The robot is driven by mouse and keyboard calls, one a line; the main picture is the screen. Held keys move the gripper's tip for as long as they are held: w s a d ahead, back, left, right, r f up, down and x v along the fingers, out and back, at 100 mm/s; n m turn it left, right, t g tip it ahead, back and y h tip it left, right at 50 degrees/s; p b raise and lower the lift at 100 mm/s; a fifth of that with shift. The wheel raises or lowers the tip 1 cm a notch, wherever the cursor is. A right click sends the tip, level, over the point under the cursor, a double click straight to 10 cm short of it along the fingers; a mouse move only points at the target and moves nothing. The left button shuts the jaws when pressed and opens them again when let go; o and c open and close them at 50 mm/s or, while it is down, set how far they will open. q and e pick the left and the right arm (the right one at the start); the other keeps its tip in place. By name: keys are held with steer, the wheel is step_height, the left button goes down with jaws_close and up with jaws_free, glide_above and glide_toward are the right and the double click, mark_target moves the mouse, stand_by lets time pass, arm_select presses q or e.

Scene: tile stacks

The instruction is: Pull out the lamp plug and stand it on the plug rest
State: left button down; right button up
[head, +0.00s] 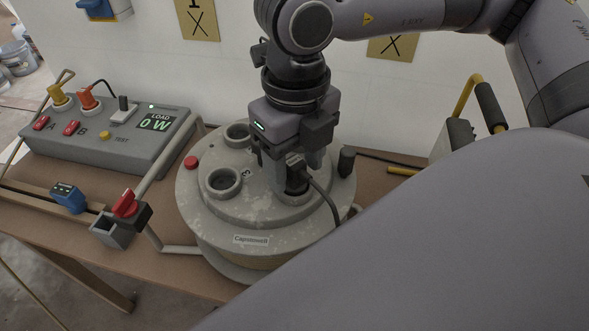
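A dark plug with a black cable (328,199) sits upright in a round socket on top of the round grey drum (208,222); I take it for the lamp plug (296,182). My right gripper (296,165) points down over it, with its fingers on either side of the plug's upper part. Whether they press on it or stand just clear, I cannot tell. Two more round sockets, one at the front left (222,181) and one at the back (238,134), look empty. I cannot make out for sure which part is the plug rest. My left gripper is not in view.
A red-handled switch (125,204) is by a small grey box (110,232). My own arm hides the lower right.

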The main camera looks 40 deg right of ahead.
jaws_close()
steer(key=shift+r+p, duration=0.5)
steer(key=shift+r, duration=0.65)
stand_by(0.6)
steer(key=shift+r+p, duration=0.9)
steer(key=shift+r, duration=1)
steer(key=shift+r+p, duration=0.55)
steer(key=shift+r, duration=0.95)
